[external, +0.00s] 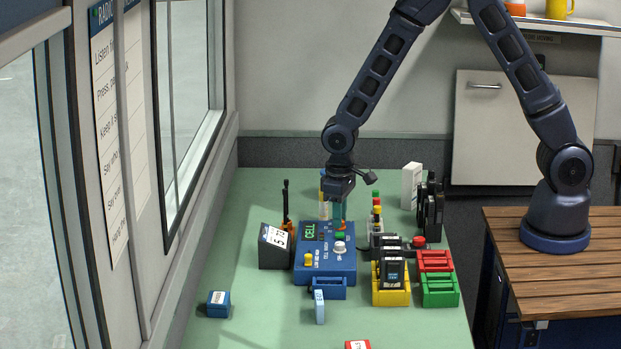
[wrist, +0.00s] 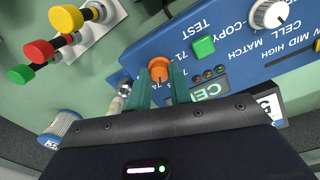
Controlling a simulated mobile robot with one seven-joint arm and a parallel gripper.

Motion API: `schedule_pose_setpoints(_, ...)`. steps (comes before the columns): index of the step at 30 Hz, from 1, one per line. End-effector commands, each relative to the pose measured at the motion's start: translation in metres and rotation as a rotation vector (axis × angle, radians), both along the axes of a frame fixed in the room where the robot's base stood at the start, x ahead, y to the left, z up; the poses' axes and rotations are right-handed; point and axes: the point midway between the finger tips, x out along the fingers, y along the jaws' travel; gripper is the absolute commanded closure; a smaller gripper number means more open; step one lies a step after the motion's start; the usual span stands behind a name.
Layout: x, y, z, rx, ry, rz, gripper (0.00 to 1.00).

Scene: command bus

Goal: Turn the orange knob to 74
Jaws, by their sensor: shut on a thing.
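The orange knob (wrist: 159,68) is on the blue cell-match panel (wrist: 120,50), beside small numbers; 71 and 74 are readable in the wrist view. My gripper (wrist: 160,79) has its two teal fingers on either side of the knob, shut on it. I cannot make out clearly which number the knob points to.
The panel also carries a green button (wrist: 203,46), a white knob (wrist: 269,14) and a display (external: 310,231). Red, yellow and green capped posts (wrist: 40,52) stand close by. Yellow (external: 391,297), red and green racks are on the right.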

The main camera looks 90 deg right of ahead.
Motion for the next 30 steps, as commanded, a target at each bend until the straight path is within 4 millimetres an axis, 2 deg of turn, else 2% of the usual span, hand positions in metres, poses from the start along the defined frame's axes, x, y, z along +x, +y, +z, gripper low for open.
schedule_pose_setpoints(12, 0.0014, -0.0005, 0.0006, 0.000, -0.003, -0.244, 1.00)
schedule_pose_setpoints(30, 0.0013, -0.0001, 0.0005, 0.000, -0.003, -0.301, 1.00)
